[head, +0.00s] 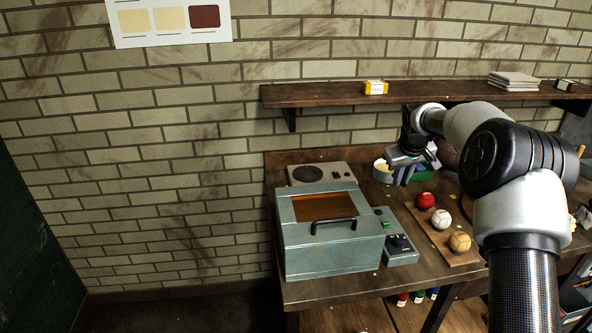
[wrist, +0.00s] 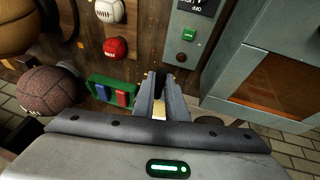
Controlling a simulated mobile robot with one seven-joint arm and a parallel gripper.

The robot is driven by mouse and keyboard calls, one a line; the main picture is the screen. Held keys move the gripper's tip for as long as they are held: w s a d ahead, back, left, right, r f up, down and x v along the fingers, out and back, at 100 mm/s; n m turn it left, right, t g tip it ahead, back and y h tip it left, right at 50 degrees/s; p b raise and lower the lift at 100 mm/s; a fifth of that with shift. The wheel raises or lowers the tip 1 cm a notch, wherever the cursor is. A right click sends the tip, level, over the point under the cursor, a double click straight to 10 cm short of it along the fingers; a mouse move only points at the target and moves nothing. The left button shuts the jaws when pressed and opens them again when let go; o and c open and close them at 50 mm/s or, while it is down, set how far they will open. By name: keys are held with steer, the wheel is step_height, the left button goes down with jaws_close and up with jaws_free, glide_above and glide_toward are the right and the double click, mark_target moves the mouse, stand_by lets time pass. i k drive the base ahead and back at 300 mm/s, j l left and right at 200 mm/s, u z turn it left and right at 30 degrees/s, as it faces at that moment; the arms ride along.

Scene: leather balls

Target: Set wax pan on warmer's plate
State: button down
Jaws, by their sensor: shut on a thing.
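The wax pan (head: 379,176) is a small round pale grey-blue vessel in the head view, at the back of the bench. My gripper (head: 402,176) points down at its right side and partly covers it. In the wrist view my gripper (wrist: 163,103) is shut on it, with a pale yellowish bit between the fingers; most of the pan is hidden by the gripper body. I cannot tell whether the pan touches the bench. The warmer (head: 340,173) is a grey box with a dark round plate (head: 308,174), bare, left of the pan at the wall.
A grey-green oven (head: 333,252) with a black handle stands in front of the warmer, its control box (head: 401,256) beside it. Red (head: 426,200), white (head: 441,219) and tan (head: 460,241) balls lie to the right. A green rack (wrist: 112,94) is near my gripper. A shelf (head: 440,96) hangs above.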

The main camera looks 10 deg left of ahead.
mark_target(310, 179)
steer(key=i+j, duration=0.1)
steer(key=j, duration=0.25)
steer(key=i+j, duration=0.1)
steer(key=j, duration=0.25)
steer(key=i+j, duration=0.1)
steer(key=j, duration=0.3)
steer(key=i+j, duration=0.1)
steer(key=j, duration=0.25)
